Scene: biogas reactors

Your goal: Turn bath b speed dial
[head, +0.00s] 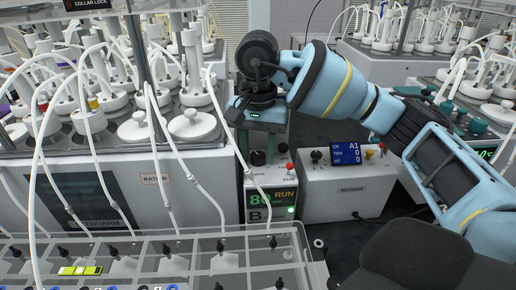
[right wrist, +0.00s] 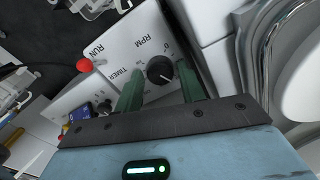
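My right gripper (head: 257,146) points down over the box's top panel. In the right wrist view its green fingers (right wrist: 159,76) are apart, one on each side of the dial. I cannot tell whether they touch it. In the head view the gripper partly hides the dial. My left gripper is in neither view.
A red button (right wrist: 84,65) sits on the panel near the dial. A second control box (head: 348,185) with a blue screen stands close on the right. The white bath (head: 130,190) with tubes is at left. A clear-walled rack (head: 150,250) lies in front.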

